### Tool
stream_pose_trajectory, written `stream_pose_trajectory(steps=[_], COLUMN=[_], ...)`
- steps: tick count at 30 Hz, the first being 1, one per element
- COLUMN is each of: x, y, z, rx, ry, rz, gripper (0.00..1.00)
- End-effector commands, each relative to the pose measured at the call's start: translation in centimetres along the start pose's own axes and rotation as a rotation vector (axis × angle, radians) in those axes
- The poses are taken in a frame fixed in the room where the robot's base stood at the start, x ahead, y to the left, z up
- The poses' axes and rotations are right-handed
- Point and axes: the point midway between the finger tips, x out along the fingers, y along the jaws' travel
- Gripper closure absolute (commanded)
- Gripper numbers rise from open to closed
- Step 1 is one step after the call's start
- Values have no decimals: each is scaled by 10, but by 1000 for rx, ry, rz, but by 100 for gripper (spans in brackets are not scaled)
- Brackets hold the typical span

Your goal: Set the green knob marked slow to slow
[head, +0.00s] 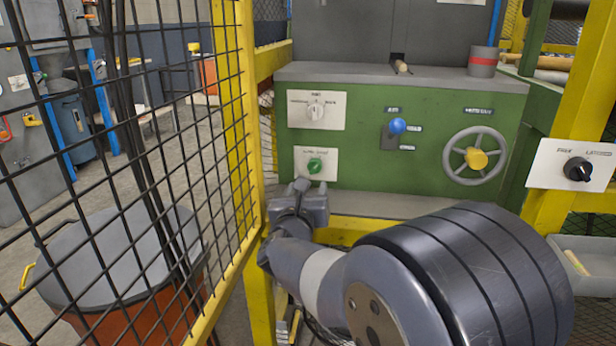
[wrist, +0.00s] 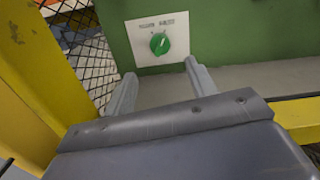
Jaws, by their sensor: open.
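The green knob (head: 315,165) sits on a white plate (head: 329,174) low on the left of the green machine front. In the wrist view the knob (wrist: 159,43) shows a light pointer line tilted to the upper right, and its plate (wrist: 142,53) has two small labels above the knob, too blurred to read. My gripper (head: 302,187) is just below and in front of the plate. In the wrist view its two fingers (wrist: 158,82) are apart and empty, with the knob beyond their tips and between them. The gripper does not touch the knob.
A white knob (head: 315,110) on another plate is above. A blue-topped lever (head: 397,126) and a grey handwheel (head: 474,156) are to the right. A black knob (head: 578,169) is on a yellow post. A yellow-framed mesh fence (head: 238,120) stands close at left.

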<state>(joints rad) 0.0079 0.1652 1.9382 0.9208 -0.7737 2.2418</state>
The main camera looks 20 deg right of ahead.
Motion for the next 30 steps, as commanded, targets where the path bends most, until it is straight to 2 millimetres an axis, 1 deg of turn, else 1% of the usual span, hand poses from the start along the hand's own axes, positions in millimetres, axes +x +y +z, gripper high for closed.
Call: stream_pose_trajectory(steps=[5,9,15,18,21,29,30], x=[30,57,87,95,99,100,100], y=[0,0,0,1,1,1,1], z=[-2,-2,0,0,0,0,0], rx=[-4,-4,-5,-6,-6,-6,-6], ry=[1,0,0,0,0,0,0], rz=[-2,0,2,3,4,4,4], gripper=[46,46,46,46,46,46,48])
